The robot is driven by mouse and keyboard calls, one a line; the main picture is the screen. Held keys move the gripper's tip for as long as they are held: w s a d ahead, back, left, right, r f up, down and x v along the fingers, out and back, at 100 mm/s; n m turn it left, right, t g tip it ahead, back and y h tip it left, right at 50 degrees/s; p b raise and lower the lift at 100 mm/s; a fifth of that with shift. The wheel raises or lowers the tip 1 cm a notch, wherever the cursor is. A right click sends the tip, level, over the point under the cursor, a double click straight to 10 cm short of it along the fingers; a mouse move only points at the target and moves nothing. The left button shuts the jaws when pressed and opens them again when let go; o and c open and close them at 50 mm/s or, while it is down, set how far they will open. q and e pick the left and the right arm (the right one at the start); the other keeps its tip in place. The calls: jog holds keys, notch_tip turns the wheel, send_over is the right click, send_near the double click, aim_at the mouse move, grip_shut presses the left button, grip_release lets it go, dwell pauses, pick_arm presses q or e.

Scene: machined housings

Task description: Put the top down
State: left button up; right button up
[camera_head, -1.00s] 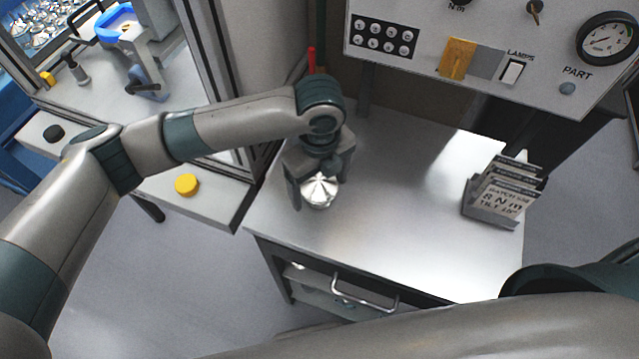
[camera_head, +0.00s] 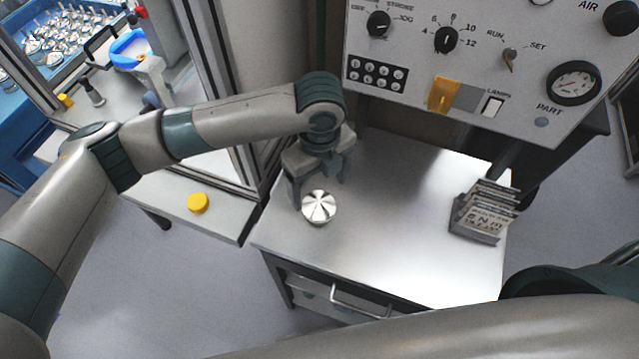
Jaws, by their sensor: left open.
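The top, a shiny silver faceted metal piece (camera_head: 319,207), sits on the steel worktable (camera_head: 400,240) near its left side, with its pointed side towards me. My left gripper (camera_head: 318,188) is above and just behind it, fingers pointing down and spread apart. The left finger shows beside the top's upper left and the right finger beyond its upper right. I see no finger pressing on the top. Its underside is hidden. My right gripper is out of view; only my right arm crosses the bottom.
A holder of lettered cards (camera_head: 482,215) stands on the table's right side. A control panel (camera_head: 470,75) hangs behind the table. A side bench at left carries a yellow button (camera_head: 198,203). The table's middle is clear, and a drawer handle (camera_head: 362,300) juts from its front.

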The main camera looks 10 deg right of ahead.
aim_at(320, 203)
pick_arm(q)
notch_tip(320, 203, up, 3)
jog(key=shift+p, duration=0.95)
dwell(0.6)
dwell(0.9)
dwell(0.5)
